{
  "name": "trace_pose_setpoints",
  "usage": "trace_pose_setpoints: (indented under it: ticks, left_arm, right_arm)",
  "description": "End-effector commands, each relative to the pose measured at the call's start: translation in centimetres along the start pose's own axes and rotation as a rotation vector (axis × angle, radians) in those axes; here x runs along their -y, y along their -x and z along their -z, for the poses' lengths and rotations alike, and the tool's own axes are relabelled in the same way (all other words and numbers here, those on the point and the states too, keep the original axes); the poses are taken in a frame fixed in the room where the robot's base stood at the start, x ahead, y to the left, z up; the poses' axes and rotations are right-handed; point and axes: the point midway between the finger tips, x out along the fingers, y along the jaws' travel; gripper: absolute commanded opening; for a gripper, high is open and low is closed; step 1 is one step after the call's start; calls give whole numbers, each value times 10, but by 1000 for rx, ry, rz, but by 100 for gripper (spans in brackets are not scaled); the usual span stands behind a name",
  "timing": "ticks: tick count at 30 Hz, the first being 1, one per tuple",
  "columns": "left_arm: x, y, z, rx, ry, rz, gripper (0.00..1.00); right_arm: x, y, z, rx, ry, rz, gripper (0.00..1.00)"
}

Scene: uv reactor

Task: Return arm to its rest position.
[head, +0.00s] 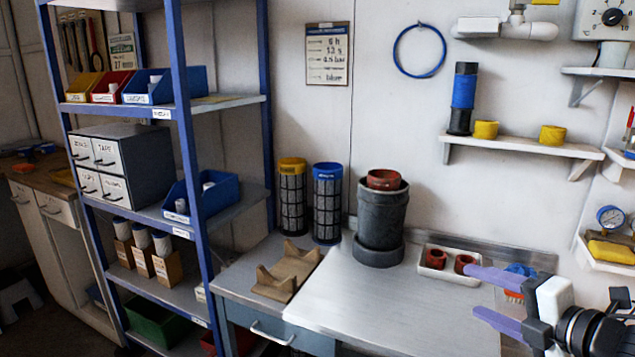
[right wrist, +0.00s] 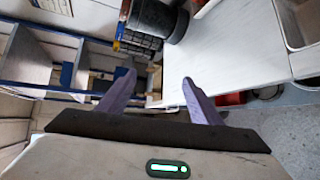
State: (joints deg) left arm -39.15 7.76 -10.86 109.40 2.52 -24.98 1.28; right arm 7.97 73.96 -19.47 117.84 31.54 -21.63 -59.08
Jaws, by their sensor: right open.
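My right gripper (head: 483,296) comes in from the right edge of the head view, above the right end of the workbench. Its two purple fingers are spread apart with nothing between them. The right wrist view also shows the open, empty fingers (right wrist: 158,85). The fingertips are close to a white tray (head: 448,272) with two small red-brown rings (head: 436,258) in it; I cannot tell whether they touch it. My left gripper is not in view.
A grey cylinder (head: 378,225) with a red-brown ring (head: 383,179) on top stands on the metal workbench (head: 370,305). Yellow-topped (head: 292,195) and blue-topped (head: 327,205) cartridges stand left of it, behind a wooden cradle (head: 286,270). A blue shelf rack (head: 188,150) is at left. The bench front is clear.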

Motion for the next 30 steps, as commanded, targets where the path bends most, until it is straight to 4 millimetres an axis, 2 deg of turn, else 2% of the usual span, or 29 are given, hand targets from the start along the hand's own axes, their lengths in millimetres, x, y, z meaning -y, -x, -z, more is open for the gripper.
trace_pose_setpoints:
  ticks: [1,4,7,11,12,15,18,22,30]
  left_arm:
    - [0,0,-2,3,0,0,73]
    - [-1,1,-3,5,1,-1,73]
    - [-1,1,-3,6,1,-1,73]
    - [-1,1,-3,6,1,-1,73]
    - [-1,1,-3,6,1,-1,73]
    - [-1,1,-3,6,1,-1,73]
    - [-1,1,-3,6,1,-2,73]
    - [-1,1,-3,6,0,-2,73]
    - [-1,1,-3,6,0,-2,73]
  right_arm:
    - [36,-10,24,-23,-150,24,59]
    - [94,-18,65,-34,-425,70,59]
    - [151,-18,108,-18,-705,125,59]
    - [224,-3,166,49,-1071,208,59]
    - [245,4,185,79,-1180,234,59]
    - [290,26,228,170,-1431,292,59]
    - [323,48,263,263,-1628,335,59]
    - [348,68,292,356,-1786,367,59]
    - [348,69,293,361,-1794,368,59]
